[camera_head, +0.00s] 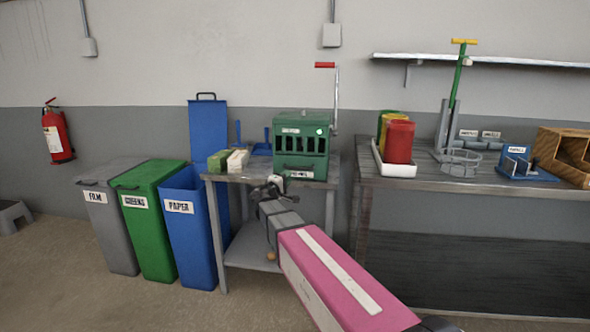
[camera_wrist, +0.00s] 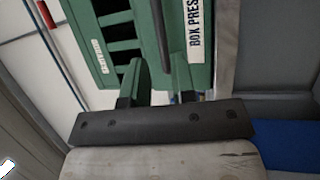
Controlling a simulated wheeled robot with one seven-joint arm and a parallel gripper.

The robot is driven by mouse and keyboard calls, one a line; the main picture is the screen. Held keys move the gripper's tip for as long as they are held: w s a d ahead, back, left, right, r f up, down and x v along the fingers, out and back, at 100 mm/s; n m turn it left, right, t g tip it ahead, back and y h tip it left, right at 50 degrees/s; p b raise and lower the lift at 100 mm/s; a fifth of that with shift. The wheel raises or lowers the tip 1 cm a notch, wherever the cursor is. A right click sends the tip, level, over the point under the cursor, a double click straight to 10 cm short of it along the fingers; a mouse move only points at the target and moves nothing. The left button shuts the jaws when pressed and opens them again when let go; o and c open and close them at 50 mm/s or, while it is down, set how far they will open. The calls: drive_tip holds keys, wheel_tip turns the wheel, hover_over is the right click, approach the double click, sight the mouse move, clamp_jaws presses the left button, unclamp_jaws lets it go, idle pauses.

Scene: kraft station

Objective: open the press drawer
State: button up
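The green press (camera_head: 303,140) stands on the grey metal table, with a row of dark slots and a red-handled crank (camera_head: 325,65). Its drawer (camera_head: 305,170) is at the bottom of the front, with a white label, and looks shut. In the wrist view a dark bar, which looks like the drawer handle (camera_wrist: 161,30), runs beside the "BOX PRES…" label (camera_wrist: 197,30). My gripper (camera_wrist: 158,62) is open, its two fingers apart with the bar's end lying in line between them. Contact cannot be told. In the head view my gripper (camera_head: 274,183) is just in front of the press.
A yellow-green block and a white block (camera_head: 237,160) sit left of the press on its table (camera_head: 248,179). Blue, green and grey bins (camera_head: 150,220) stand to the left. A second table (camera_head: 440,180) at right holds red and yellow containers and a green-handled tool.

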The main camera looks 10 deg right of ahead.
sight(298, 168)
drive_tip(key=x, duration=0.9)
drive_tip(key=shift+s, duration=0.15)
clamp_jaws()
